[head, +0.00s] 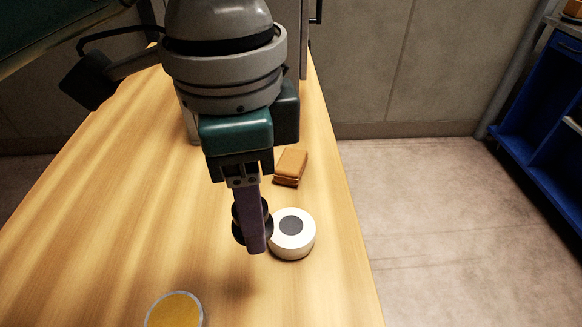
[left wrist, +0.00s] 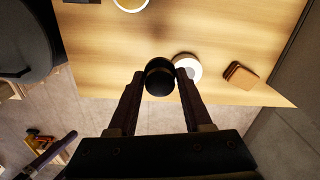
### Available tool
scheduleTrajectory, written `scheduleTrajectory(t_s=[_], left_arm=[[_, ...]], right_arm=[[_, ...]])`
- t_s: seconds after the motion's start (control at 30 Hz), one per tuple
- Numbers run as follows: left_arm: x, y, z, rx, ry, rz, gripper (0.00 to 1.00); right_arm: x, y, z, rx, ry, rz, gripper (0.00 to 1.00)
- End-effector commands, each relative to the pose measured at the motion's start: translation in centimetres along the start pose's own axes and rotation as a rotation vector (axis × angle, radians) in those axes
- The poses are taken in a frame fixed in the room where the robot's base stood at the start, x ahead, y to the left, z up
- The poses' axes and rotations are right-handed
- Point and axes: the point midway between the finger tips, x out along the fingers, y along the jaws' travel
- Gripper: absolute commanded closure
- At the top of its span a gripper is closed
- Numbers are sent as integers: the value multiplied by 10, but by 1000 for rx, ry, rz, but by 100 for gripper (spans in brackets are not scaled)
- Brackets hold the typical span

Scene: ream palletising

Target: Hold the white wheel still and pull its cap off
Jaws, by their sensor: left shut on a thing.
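The white wheel (head: 305,240) lies flat on the wooden table with a dark grey disc at the middle of its top. It also shows in the left wrist view (left wrist: 189,65), partly behind a fingertip. My left gripper (head: 252,222) points down just left of the wheel. It is shut on a black round cap (left wrist: 159,78), which sits between its two fingertips. In the head view the near finger hides part of this cap (head: 237,222). I cannot tell whether the held cap touches the wheel.
A brown block-like stack (head: 291,165) lies behind the wheel near the table's right edge. A yellow disc with a grey rim (head: 174,311) lies at the front. The table (head: 90,215) is bare on the left. A blue shelf (head: 540,140) stands far right across open floor.

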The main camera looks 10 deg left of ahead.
Motion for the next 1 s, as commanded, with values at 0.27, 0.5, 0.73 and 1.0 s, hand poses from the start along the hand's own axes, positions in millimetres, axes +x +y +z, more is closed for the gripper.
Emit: scheduleTrajectory(t_s=[0.27,0.5,0.73,1.0], left_arm=[[72,0,0,1,-2,-1,100],[96,0,0,1,-2,0,100],[125,0,0,2,1,-2,100],[125,0,0,2,1,-2,100]], right_arm=[[19,-1,6,-2,0,-1,0],[25,-1,8,-3,0,-2,0],[34,-2,11,-3,-1,-2,0],[33,-2,11,-4,-1,-2,0]])
